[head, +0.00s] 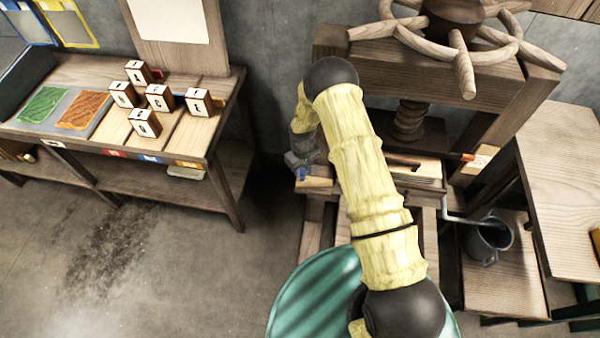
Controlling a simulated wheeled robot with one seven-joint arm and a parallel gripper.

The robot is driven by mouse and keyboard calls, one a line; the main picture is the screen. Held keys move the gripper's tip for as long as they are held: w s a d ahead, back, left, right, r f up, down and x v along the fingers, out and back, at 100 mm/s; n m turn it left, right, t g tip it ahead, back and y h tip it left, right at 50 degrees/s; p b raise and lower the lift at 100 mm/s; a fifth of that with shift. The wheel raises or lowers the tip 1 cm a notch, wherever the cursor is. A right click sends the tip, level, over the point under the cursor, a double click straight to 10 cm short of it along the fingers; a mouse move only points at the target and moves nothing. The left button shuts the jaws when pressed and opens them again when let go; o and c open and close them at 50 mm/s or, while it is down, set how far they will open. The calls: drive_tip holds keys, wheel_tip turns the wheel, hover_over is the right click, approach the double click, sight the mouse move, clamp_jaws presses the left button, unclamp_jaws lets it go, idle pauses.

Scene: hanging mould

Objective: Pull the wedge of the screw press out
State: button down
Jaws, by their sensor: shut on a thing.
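The wooden screw press (425,75) stands at the back right, with a thick screw (408,120) under its beam and a spoked wheel (455,40) on top. My gripper (301,174) is at the left edge of the press bed, pointing down, with small blue tips. It is shut on the pale wooden wedge (318,183), which lies low at the left side of the press. My own yellow arm hides the middle of the press bed and part of the wedge's right side. How far the wedge sits in the press cannot be told.
A wooden table (195,140) at the left holds several numbered blocks (158,97) and a tray with green and brown patches. A grey jug (488,238) stands at the right below a spout, beside another wooden table (565,160). The floor between is clear.

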drive_tip(key=shift+a, duration=0.3)
drive_tip(key=c, duration=1.1)
unclamp_jaws()
drive_tip(key=shift+a, duration=0.1)
drive_tip(key=shift+o, duration=0.2)
drive_tip(key=shift+d, duration=0.2)
drive_tip(key=shift+r, duration=0.1)
wheel_tip(320, 180, up, 17)
drive_tip(key=b, duration=0.3)
drive_tip(key=shift+r, duration=0.15)
